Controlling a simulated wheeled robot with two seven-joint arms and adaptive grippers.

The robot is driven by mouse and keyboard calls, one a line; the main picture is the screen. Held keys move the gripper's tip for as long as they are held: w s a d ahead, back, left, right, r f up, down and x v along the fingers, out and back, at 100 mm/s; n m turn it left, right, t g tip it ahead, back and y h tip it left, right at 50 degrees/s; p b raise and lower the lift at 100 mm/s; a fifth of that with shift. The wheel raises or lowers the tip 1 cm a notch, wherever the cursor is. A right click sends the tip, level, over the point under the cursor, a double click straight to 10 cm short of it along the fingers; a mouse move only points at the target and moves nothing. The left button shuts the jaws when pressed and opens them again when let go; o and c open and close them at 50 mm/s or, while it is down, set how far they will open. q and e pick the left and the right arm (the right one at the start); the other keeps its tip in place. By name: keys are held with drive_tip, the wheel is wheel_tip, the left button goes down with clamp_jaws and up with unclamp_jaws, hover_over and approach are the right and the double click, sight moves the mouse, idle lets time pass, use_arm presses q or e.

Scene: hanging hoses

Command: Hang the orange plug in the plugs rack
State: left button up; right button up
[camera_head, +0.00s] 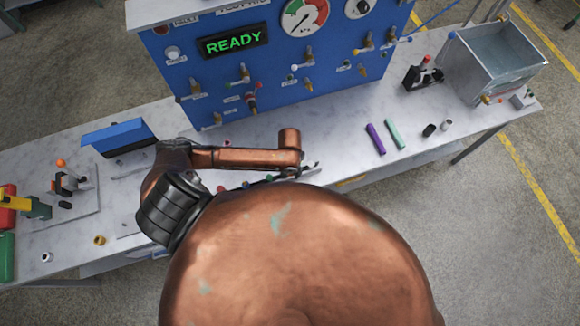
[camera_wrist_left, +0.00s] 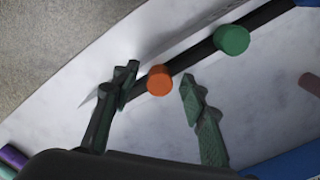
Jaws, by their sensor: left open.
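In the left wrist view, the orange plug (camera_wrist_left: 160,81) shows its round end between the fingers of my left gripper (camera_wrist_left: 159,73). The gripper is open, with a finger on either side and visible gaps to the plug. The plug appears at a long black bar (camera_wrist_left: 195,55) along the pale table edge; whether this bar is the plugs rack, I cannot tell. A green plug (camera_wrist_left: 231,40) is farther along the bar. In the head view my left gripper (camera_head: 305,171) is partly hidden by my own copper arm and body, and I cannot make out the orange plug. My right gripper is not in view.
A blue panel (camera_head: 290,75) with gauges and fittings stands at the back of the table. Purple (camera_head: 376,139) and teal (camera_head: 395,134) cylinders lie right of my gripper. A metal tank (camera_head: 490,65) stands far right, a blue box (camera_head: 118,137) left.

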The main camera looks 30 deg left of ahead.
use_arm(q)
wheel_tip(320, 180, up, 12)
idle(0.5)
idle(0.5)
